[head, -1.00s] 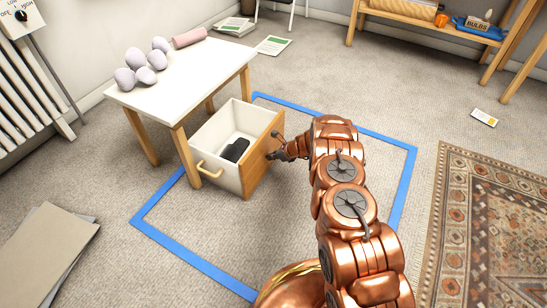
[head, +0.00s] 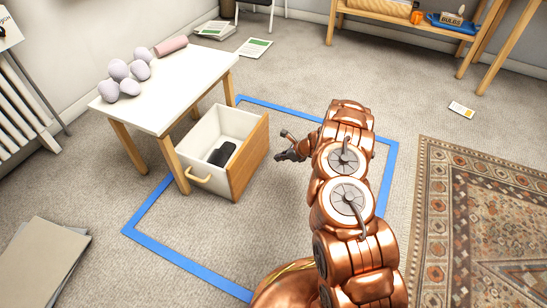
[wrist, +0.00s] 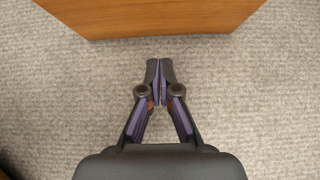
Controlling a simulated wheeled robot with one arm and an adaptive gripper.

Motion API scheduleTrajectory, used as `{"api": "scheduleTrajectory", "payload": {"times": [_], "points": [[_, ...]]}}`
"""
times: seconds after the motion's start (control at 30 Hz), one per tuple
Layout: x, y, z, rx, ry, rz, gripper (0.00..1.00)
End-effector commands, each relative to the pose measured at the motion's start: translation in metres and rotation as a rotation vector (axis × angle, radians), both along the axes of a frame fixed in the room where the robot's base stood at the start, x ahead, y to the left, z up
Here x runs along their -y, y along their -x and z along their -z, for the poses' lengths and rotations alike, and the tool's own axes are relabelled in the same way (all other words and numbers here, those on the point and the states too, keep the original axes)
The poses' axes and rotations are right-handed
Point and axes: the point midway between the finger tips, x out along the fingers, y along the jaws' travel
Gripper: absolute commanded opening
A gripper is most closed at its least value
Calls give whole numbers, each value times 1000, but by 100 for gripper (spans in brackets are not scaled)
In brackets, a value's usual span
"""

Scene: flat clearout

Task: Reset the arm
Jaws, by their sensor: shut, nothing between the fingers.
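My copper arm (head: 345,195) reaches forward over the carpet. My gripper (head: 280,156) is in the air to the right of the open drawer (head: 253,155), apart from it. In the wrist view my gripper (wrist: 160,64) is shut with its fingertips together and nothing between them. The drawer's wooden side (wrist: 150,14) lies just beyond the fingertips there. A dark object (head: 222,153) lies inside the drawer.
A white table (head: 165,95) holds several pale round lumps (head: 118,70) and a pink roll (head: 171,45). Blue tape (head: 185,268) marks a square on the floor. A patterned rug (head: 470,220) lies at right, flat boards (head: 40,265) at left. A wooden shelf (head: 400,22) stands at the back.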

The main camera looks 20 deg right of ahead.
Motion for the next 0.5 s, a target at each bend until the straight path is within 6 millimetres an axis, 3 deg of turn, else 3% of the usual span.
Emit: {"api": "scheduleTrajectory", "payload": {"times": [0.33,0.43,0.5], "points": [[2,4,-7,1,-1,-4,0],[-6,3,-25,13,-3,-32,0],[-18,1,-50,32,-4,-72,0]]}}
